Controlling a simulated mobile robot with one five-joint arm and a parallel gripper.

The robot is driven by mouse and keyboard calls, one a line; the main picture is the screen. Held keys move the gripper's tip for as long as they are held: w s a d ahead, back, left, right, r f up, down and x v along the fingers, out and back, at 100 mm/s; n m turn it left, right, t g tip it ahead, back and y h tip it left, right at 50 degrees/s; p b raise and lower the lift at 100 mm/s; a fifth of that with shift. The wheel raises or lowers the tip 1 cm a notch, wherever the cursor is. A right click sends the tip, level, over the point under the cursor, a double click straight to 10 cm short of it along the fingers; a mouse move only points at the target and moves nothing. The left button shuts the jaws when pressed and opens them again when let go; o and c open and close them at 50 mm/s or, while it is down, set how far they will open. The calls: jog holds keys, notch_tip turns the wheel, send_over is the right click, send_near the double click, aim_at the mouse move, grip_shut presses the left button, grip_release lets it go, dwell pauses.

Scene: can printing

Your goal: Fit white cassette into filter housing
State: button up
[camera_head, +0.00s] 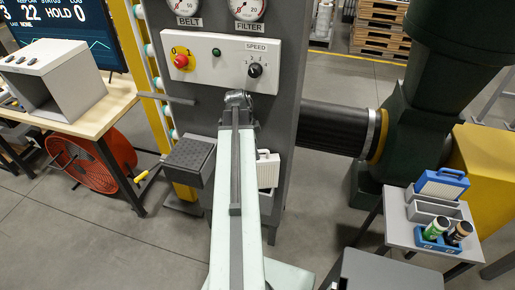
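A white cassette (268,172) with a small handle on top shows just right of my arm, in front of the lower part of the dark grey machine panel. My arm hides its left side. I cannot tell whether it sits in the filter housing, touches it or is held in front of it. The housing opening itself is not clearly visible. My arm reaches up the middle of the view towards the panel. My gripper is hidden behind the arm, so its fingers and any hold on the cassette do not show.
A side table (403,232) at right carries a blue cassette (441,184), a grey slotted holder (432,209) and a blue caddy (433,241) with bottles. A control box (218,62) is on the panel above. A dark grey box (189,160) juts out left of my arm. A black duct (335,128) runs right.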

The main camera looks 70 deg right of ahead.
jog(key=p+v, duration=0.4)
jog(key=v, duration=0.2)
jog(key=shift+r+p, duration=0.3)
jog(key=shift+f, duration=0.15)
jog(key=shift+w+a, duration=0.1)
jog(key=shift+w, duration=0.1)
jog(key=w+a+n+t, duration=0.2)
jog(key=w+a+n, duration=1.3)
jog(key=w+a, duration=0.95)
jog(key=w+a+n, duration=0.3)
jog(key=a+n, duration=0.2)
jog(key=a, duration=0.5)
jog(key=w+a+n+y, duration=0.1)
jog(key=a+n, duration=0.4)
jog(key=a, duration=0.6)
jog(key=w+a+n, duration=0.4)
jog(key=a+n, duration=0.2)
jog(key=a, duration=0.4)
jog(key=shift+w+a+f+y, duration=0.3)
jog(key=shift+a+f, duration=0.05)
